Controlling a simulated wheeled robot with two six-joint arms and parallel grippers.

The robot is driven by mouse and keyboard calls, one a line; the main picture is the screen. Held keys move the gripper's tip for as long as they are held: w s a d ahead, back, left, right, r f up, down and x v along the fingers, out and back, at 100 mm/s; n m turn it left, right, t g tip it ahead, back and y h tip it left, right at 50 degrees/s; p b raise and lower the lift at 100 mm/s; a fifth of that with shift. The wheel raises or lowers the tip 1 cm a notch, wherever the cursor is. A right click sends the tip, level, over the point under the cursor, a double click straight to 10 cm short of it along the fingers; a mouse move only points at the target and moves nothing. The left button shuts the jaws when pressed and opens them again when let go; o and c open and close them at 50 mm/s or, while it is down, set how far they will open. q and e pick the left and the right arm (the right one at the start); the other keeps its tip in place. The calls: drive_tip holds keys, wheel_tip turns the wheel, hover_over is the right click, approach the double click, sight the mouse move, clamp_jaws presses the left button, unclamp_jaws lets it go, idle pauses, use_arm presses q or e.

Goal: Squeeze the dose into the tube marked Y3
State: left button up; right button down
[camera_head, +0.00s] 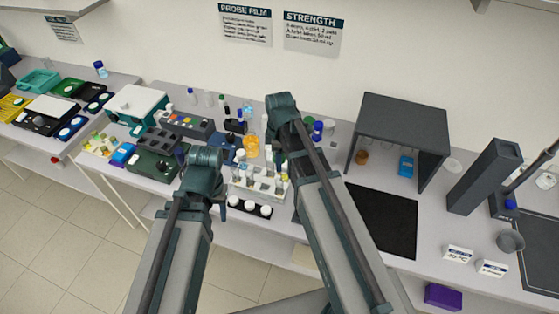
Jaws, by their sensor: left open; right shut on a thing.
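A pale tube rack (262,190) with several small tubes stands near the bench's front edge, between my two arms. The label Y3 is too small to make out. My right gripper (277,118) is above and behind the rack; its wrist and arm hide its fingers. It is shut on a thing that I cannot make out. A slim whitish shape (265,123) shows just left of that wrist; I cannot tell whether it is held. My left gripper (198,162) is open, left of the rack, with its fingers mostly hidden behind the wrist.
White-capped vials (249,206) sit in a dark holder before the rack. An amber bottle (251,146) stands behind it. A dark green box (157,165) is at left. A grey hood (404,112) and a black mat (382,222) are at right.

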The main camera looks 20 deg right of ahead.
drive_tip(key=shift+f, duration=0.15)
wheel_tip(320, 180, down, 9)
drive_tip(key=b, duration=0.9)
drive_tip(key=shift+f, duration=0.2)
drive_tip(key=c, duration=0.9)
unclamp_jaws()
clamp_jaws()
drive_tip(key=shift+f+b, duration=0.2)
drive_tip(key=shift+b, duration=0.3)
